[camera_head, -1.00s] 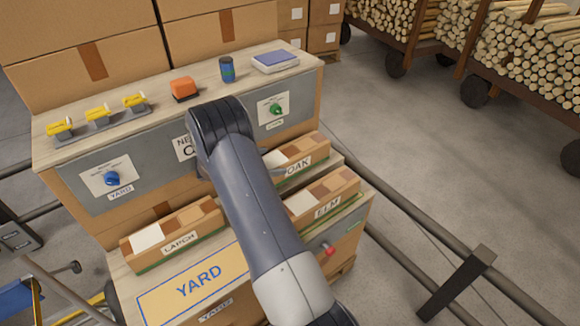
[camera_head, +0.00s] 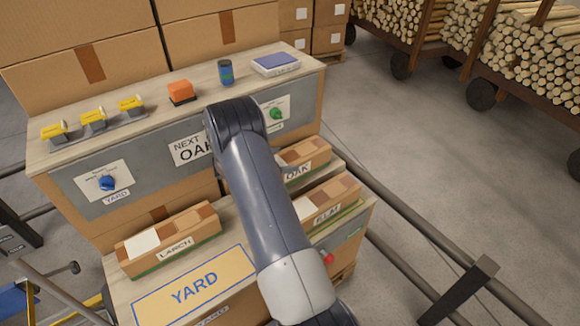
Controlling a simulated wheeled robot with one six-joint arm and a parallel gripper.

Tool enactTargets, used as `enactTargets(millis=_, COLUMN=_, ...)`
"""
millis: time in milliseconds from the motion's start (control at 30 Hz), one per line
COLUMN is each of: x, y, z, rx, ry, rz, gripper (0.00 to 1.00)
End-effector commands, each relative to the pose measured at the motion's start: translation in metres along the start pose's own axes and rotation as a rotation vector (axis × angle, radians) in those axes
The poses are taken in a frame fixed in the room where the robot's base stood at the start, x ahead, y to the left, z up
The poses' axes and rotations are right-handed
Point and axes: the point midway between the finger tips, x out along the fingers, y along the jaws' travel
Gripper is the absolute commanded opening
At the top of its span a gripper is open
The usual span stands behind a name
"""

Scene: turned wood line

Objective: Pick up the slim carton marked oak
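The slim carton marked OAK (camera_head: 305,155) lies on the lower bench at the back right, behind the carton marked ELM (camera_head: 335,199). My arm crosses in front of its left end and hides that part. The carton marked LARCH (camera_head: 170,240) lies at the left of the same bench. A sign reading NEXT OAK (camera_head: 189,150) is partly covered by my arm.
The upper shelf holds yellow-topped items (camera_head: 93,117), an orange block (camera_head: 181,92), a blue can (camera_head: 226,72) and a scale-like device (camera_head: 275,63). The YARD area (camera_head: 195,287) is bare.

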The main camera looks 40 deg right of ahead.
Motion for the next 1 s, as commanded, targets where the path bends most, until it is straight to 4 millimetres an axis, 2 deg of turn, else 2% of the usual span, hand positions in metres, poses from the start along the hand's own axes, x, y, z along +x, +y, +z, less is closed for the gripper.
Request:
enactTargets(millis=67, x=-0.0001, y=0.0000, z=0.0000, rx=0.000, ry=0.000, rz=0.000, gripper=0.77)
enactTargets(millis=667, x=-0.0003, y=0.0000, z=0.0002, rx=0.000, ry=0.000, rz=0.000, gripper=0.28)
enactTargets(millis=1000, x=-0.0012, y=0.0006, z=-0.0025, rx=0.001, ry=0.001, rz=0.000, gripper=0.26)
